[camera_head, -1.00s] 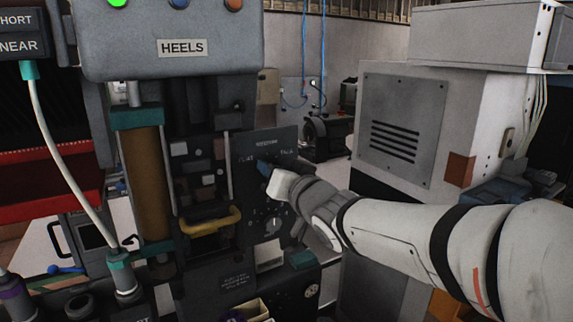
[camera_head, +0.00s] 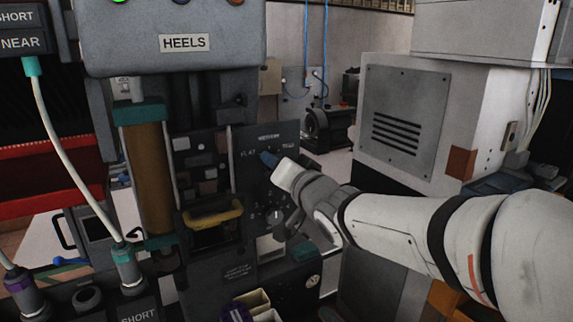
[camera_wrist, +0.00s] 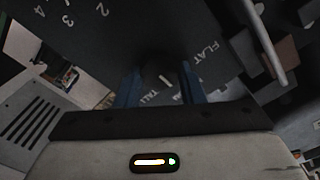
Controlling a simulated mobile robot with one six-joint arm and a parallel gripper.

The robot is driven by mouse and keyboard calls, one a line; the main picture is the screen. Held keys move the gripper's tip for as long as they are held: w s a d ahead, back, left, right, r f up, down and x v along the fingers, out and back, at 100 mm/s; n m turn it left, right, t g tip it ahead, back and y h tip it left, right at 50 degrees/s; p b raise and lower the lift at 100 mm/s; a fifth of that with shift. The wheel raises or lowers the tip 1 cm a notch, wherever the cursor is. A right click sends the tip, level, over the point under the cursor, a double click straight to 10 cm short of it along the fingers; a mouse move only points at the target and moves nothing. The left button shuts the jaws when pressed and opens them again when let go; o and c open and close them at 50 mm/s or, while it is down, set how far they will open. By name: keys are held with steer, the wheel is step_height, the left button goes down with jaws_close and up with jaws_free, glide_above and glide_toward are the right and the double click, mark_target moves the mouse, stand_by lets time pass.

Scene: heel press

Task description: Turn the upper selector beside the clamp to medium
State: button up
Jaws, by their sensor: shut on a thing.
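The upper selector sits on a dark panel (camera_head: 247,180) marked FLAT at left, TALL at right and what looks like MEDIUM on top. My gripper (camera_head: 268,158) reaches in from the right, its blue fingers at this selector and mostly hiding it in the head view. In the wrist view, the dark round selector knob (camera_wrist: 158,72) is between the blue fingers, and my gripper (camera_wrist: 160,85) is shut on it. A short white mark shows on the knob's side facing my gripper. FLAT and TALL are readable nearby; which word the mark meets I cannot tell.
A lower selector (camera_head: 274,215) is below on the same panel. A yellow handle (camera_head: 213,216) is just left of it. The HEELS housing (camera_head: 165,40) hangs above a brown column (camera_head: 153,185). A grey vented cabinet (camera_head: 405,115) stands behind my arm.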

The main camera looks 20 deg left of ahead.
steer(key=o, duration=1)
steer(key=b+v, duration=0.1)
steer(key=v, duration=0.6)
steer(key=shift+s+d+b, duration=0.2)
steer(key=shift+d+b, duration=0.15)
steer(key=shift+d, duration=0.05)
